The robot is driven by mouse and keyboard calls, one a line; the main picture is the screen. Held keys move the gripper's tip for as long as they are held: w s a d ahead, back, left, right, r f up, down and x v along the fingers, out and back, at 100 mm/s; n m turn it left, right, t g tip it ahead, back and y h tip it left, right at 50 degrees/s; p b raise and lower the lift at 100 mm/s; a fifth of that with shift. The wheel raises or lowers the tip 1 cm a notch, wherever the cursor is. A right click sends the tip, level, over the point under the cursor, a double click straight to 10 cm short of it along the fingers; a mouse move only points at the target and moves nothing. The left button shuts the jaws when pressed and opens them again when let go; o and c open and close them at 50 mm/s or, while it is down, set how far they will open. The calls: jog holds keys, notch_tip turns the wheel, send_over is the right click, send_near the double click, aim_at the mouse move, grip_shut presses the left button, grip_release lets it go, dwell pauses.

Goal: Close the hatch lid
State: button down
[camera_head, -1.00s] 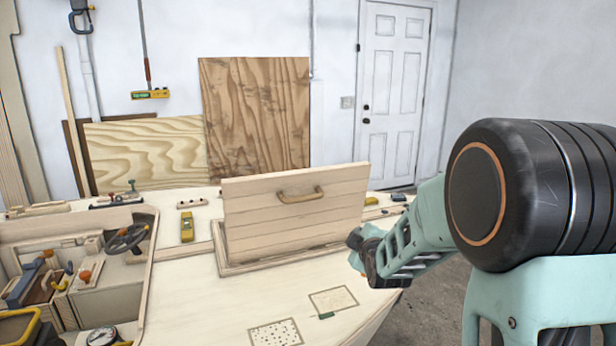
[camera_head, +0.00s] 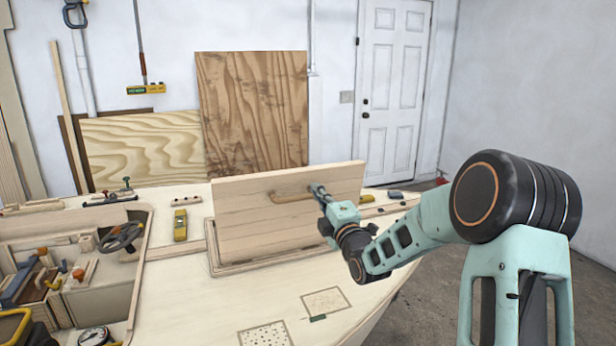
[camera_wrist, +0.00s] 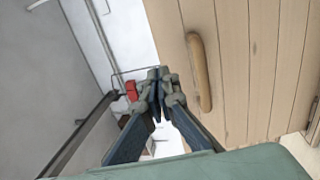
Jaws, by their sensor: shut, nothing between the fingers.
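The hatch lid (camera_head: 250,222) is a pale planked panel standing raised, nearly upright, on its frame (camera_head: 228,268) in the plywood deck. A curved wooden handle (camera_head: 291,196) is on the lid's face. My gripper (camera_head: 316,188) is shut and empty at the lid's upper right, close to the handle's right end; I cannot tell whether it touches the lid. In the wrist view my gripper (camera_wrist: 159,80) has its fingertips together, left of the handle (camera_wrist: 201,72), with the lid (camera_wrist: 245,65) filling the right side.
An open cockpit with a steering wheel (camera_head: 122,237) lies to the left. A yellow tool (camera_head: 180,225) sits on the deck left of the lid. The deck in front is mostly clear, with a dotted patch (camera_head: 265,335). Plywood sheets (camera_head: 252,115) lean on the wall behind.

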aim_at(304, 173)
jog(key=p+x, duration=0.1)
jog(key=x, duration=0.6)
jog(key=shift+w+a, duration=0.15)
dwell(0.3)
